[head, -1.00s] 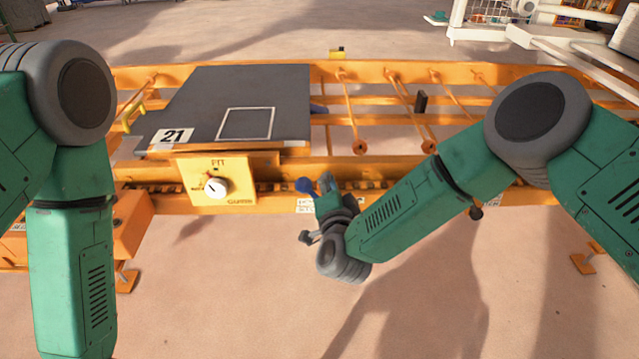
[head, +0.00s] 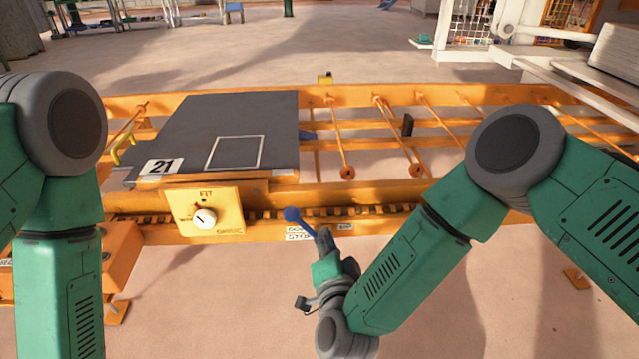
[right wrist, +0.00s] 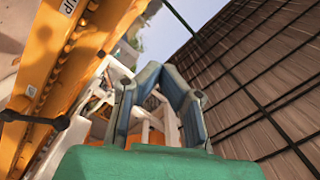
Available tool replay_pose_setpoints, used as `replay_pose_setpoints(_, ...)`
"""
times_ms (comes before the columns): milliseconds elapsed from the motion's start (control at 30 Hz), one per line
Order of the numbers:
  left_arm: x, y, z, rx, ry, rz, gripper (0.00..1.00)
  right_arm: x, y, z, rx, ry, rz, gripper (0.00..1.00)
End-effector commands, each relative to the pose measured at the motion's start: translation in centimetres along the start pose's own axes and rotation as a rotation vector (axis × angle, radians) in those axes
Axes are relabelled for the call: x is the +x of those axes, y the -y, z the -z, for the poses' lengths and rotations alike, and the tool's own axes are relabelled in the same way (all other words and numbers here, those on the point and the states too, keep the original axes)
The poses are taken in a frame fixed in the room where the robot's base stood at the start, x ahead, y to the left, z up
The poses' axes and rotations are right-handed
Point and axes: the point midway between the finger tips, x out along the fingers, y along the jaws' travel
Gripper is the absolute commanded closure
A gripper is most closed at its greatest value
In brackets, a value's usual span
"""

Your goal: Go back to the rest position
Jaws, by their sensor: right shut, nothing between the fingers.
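My right gripper (head: 325,242) is shut and empty, in front of the orange frame's near side. Its two blue-grey fingers also show in the right wrist view (right wrist: 158,78), with nothing held between them. A blue ball knob (head: 292,214) on a thin stem shows just left of and above the fingertips; I cannot tell whether they touch the stem. My left arm (head: 57,255) hangs straight down at the left, and its gripper is out of the picture.
The orange frame (head: 380,195) spans the front, with a dark plate (head: 230,115) marked 21 and a yellow panel (head: 215,222) with a white dial. White structures (head: 560,50) stand at the back right. The floor before the frame is clear.

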Motion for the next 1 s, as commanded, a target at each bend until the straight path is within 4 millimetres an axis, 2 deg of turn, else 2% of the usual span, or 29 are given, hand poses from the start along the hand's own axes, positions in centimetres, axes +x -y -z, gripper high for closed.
replay_pose_setpoints(67,0.0,0.0,0.0,0.0,0.0,0.0,0.34,-0.1,-0.1,-0.1,-0.005,0.007,-0.002,1.0)
replay_pose_setpoints(167,0.0,0.0,0.0,0.0,0.0,0.0,0.34,-1.0,-1.6,-0.8,-0.061,0.077,-0.03,1.0)
replay_pose_setpoints(267,0.0,0.0,0.0,0.0,0.0,0.0,0.34,-3.5,-5.4,-1.7,-0.187,0.241,-0.102,1.0)
replay_pose_setpoints(367,0.0,0.0,0.0,-0.001,0.0,0.0,0.34,-8.0,-10.9,-1.9,-0.356,0.461,-0.214,1.0)
replay_pose_setpoints(433,0.0,0.0,0.0,-0.001,0.0,0.0,0.34,-11.8,-14.8,-1.1,-0.468,0.615,-0.303,1.0)
replay_pose_setpoints(500,0.0,0.0,0.0,-0.001,0.0,0.0,0.34,-15.8,-18.2,0.3,-0.56,0.76,-0.394,1.0)
replay_pose_setpoints(600,0.0,0.0,0.0,0.0,0.0,0.0,0.34,-21.7,-21.9,3.0,-0.665,0.949,-0.519,1.0)
replay_pose_setpoints(700,0.0,0.0,0.0,0.0,0.0,0.0,0.34,-26.8,-24.1,5.7,-0.734,1.104,-0.63,1.0)
replay_pose_setpoints(800,0.0,0.0,0.0,0.0,0.0,0.0,0.34,-30.7,-25.1,7.9,-0.769,1.216,-0.714,1.0)
replay_pose_setpoints(900,0.0,0.0,0.0,0.0,0.0,0.0,0.34,-33.1,-25.5,9.3,-0.786,1.285,-0.765,1.0)
replay_pose_setpoints(1000,0.0,0.0,0.0,0.0,0.0,0.0,0.34,-34.1,-25.6,9.9,-0.791,1.314,-0.787,1.0)
